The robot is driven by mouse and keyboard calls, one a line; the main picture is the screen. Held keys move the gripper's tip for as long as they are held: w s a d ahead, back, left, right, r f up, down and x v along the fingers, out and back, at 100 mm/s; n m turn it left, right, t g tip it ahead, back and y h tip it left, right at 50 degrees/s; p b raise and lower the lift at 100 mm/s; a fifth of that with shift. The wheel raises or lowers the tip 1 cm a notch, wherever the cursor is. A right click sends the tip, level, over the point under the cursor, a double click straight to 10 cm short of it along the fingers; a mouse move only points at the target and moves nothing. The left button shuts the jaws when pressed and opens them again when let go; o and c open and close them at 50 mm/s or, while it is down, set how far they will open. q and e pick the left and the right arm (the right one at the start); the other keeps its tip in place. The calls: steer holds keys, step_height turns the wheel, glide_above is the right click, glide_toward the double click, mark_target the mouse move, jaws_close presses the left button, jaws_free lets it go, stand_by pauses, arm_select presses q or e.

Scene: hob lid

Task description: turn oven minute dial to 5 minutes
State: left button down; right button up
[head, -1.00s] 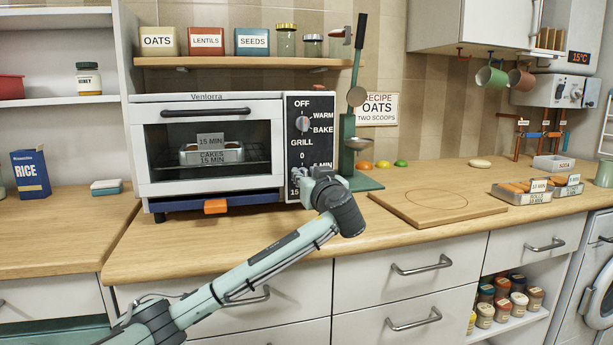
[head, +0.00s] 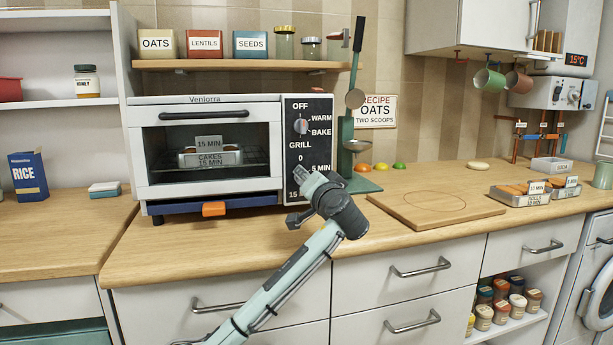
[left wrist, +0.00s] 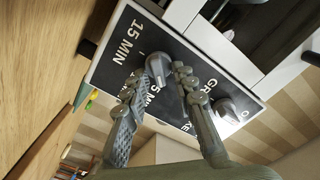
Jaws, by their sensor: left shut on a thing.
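The oven (head: 215,105) stands on the counter with a black control panel (head: 319,105) at its right side. The minute dial (left wrist: 157,66) is the lower knob, with 0, 5 MIN and 15 MIN printed around it. My left gripper (left wrist: 160,74) has one finger on each side of this grey knob and is shut on it. In the head view my left gripper (head: 306,182) is at the panel's lower part and hides the dial. I cannot tell exactly where the dial points. My right gripper is not in view.
The upper knob (head: 301,126) sits above on the panel and also shows in the left wrist view (left wrist: 236,108). A green scale (head: 347,130) with a long lever stands close to the panel's right. A wooden board (head: 435,207) lies on the counter further right.

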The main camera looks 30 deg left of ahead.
arm_select(q)
steer(key=shift+f+m, duration=0.1)
steer(key=shift+m, duration=1.5)
steer(key=c, duration=1.6)
jaws_free()
steer(key=shift+d, duration=0.1)
steer(key=v, duration=1.2)
